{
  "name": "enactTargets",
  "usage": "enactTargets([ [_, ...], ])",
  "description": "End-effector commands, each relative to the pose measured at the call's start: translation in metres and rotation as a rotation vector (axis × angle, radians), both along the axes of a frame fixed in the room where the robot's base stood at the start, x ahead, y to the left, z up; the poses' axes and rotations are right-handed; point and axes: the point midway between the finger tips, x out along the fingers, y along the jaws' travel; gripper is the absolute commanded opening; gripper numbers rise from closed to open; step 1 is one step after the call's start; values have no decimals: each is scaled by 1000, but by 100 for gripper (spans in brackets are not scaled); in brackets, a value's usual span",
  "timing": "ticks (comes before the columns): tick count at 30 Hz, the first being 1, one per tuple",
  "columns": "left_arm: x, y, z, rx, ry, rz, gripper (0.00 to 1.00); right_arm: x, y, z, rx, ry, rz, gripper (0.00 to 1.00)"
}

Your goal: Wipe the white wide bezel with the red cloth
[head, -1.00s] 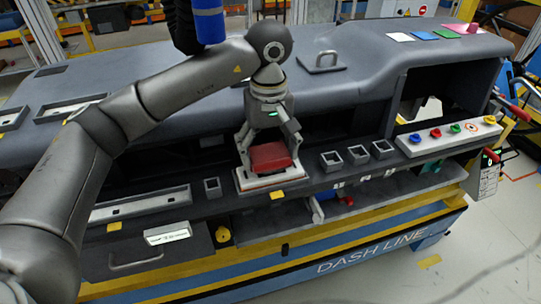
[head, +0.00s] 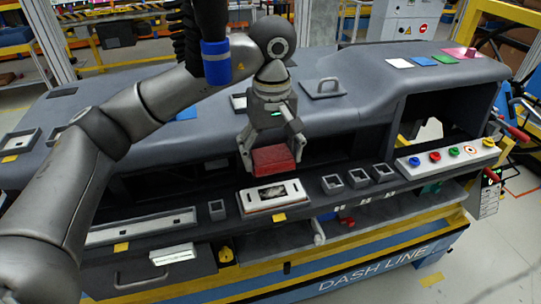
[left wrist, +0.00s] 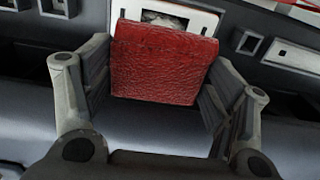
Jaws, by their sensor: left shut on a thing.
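My left gripper (head: 268,145) is shut on the red cloth (head: 274,160), a thick, block-like red pad. It holds the cloth above and behind the white wide bezel (head: 246,201), with a visible gap in the head view. The bezel lies flat on the dark ledge of the dashboard module; its dark middle shows pale grey marks. In the left wrist view the cloth (left wrist: 163,62) sits between both fingers of the gripper (left wrist: 163,80) and hides most of the bezel (left wrist: 204,19). My right gripper is in neither view.
Small square grey sockets (head: 359,178) line the ledge right of the bezel. A white button panel (head: 445,153) is farther right. A long pale frame (head: 140,228) lies to the left.

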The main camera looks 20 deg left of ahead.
Motion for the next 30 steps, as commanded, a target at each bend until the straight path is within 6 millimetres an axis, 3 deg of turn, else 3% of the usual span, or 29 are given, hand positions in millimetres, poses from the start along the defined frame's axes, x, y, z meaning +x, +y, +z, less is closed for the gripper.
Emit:
enactTargets([
  [11, 0, 0, 5, 0, 1, -1, 59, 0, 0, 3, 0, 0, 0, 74],
  [22, 0, 0, 34, 0, 1, -1, 59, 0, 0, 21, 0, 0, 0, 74],
  [30, 0, 0, 33, 0, 1, -1, 59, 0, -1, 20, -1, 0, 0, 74],
])
